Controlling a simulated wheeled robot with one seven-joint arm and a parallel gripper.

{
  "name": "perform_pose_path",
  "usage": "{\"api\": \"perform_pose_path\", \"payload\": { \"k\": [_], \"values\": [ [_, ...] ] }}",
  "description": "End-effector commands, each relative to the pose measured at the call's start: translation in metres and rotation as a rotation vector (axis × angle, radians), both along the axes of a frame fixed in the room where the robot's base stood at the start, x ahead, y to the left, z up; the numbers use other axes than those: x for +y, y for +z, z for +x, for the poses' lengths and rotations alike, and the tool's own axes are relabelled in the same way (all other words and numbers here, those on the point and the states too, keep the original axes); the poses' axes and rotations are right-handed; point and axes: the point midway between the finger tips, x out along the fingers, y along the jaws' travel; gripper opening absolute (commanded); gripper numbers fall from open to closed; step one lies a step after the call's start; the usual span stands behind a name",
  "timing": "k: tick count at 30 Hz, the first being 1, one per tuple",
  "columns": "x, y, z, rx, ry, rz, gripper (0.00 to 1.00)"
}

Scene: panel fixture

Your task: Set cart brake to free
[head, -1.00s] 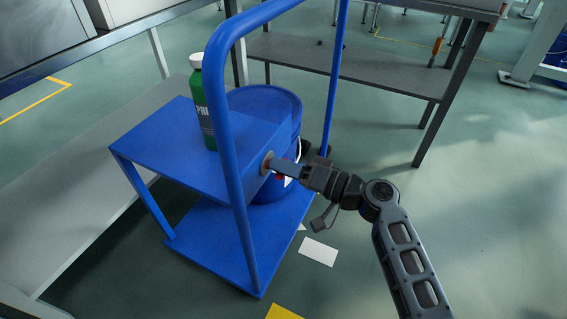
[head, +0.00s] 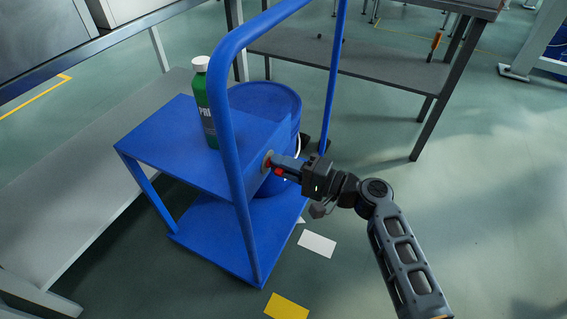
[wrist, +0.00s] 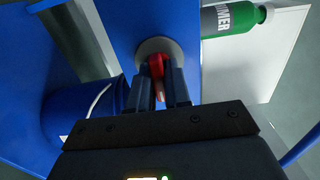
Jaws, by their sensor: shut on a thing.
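The blue cart (head: 180,150) stands at the centre left of the head view, with its tall tube handle towards me. The brake is a red lever (wrist: 156,66) on a round grey disc (wrist: 158,48) on the cart's end face. In the head view the red lever (head: 279,172) shows beside my gripper (head: 280,167). In the wrist view my gripper (wrist: 160,85) has a finger on each side of the lever and is shut on it. The fingers hide part of the lever. I see no readable brake marks.
A green bottle with a white cap (head: 205,105) stands on the cart's top shelf. A grey bench (head: 380,75) stands at the back. The floor at right is open.

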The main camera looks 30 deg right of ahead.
Motion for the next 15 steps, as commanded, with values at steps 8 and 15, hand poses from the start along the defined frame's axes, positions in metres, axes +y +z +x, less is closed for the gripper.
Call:
{"api": "perform_pose_path", "payload": {
  "k": [8, 15],
  "values": [
    [-0.0013, -0.0009, 0.0001, 0.007, -0.004, 0.008, 0.0],
    [-0.0012, -0.0009, 0.0, 0.007, -0.003, 0.007, 0.25]
  ]
}}
